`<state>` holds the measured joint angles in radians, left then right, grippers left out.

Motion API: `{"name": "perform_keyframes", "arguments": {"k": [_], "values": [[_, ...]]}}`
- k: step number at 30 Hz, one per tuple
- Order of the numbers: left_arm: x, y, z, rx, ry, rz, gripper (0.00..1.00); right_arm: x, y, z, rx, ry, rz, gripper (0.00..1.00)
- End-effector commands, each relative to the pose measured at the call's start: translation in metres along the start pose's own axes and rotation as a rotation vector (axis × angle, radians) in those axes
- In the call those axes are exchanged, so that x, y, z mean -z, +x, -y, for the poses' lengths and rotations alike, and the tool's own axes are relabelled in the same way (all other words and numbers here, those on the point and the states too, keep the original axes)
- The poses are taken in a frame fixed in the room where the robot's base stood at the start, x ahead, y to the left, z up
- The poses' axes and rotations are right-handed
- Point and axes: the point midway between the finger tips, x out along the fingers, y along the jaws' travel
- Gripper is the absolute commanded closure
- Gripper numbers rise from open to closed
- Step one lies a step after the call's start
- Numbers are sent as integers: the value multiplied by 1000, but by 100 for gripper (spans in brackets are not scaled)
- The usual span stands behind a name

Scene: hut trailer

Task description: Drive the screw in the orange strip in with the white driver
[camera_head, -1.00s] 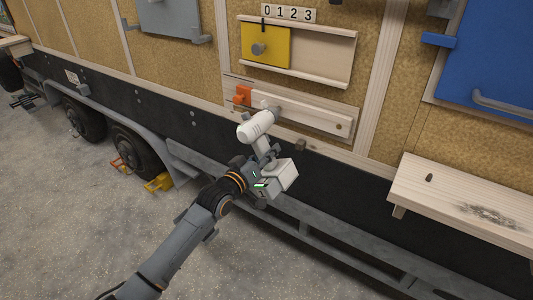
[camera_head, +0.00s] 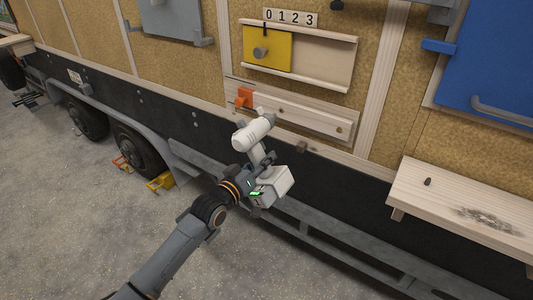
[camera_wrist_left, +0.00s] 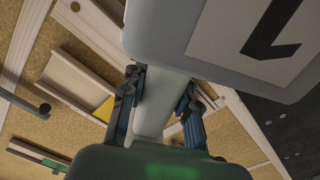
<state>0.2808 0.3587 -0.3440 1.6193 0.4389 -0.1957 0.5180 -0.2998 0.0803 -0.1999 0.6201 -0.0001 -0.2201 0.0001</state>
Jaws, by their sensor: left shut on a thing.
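The white driver (camera_head: 253,134) is in my left gripper (camera_head: 262,162), which is shut on its handle. In the left wrist view the driver's handle (camera_wrist_left: 155,105) passes between the two dark fingers, and its pale base fills the top. The driver's body is tilted, its right end higher, just below the pale wooden strip on the trailer wall. The orange piece (camera_head: 244,97) sits at that strip's left end, above and apart from the driver. I cannot make out its screw clearly. The driver's tip is too small to tell. My right gripper is not in view.
A yellow panel with a grey knob (camera_head: 261,52) slides in a wooden frame above. A wooden shelf (camera_head: 460,205) juts out at the right, with a small dark object on it. A metal rail (camera_head: 330,245) runs below the wall.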

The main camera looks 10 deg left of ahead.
Motion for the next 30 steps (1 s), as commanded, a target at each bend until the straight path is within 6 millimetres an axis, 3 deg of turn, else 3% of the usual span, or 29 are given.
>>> {"name": "perform_keyframes", "arguments": {"k": [2,18,30], "values": [[6,-2,0,-5,2,-9,100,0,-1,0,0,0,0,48],[36,-38,56,-6,5,-9,100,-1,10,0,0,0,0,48],[39,-40,58,-6,1,-9,100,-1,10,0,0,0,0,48]]}}
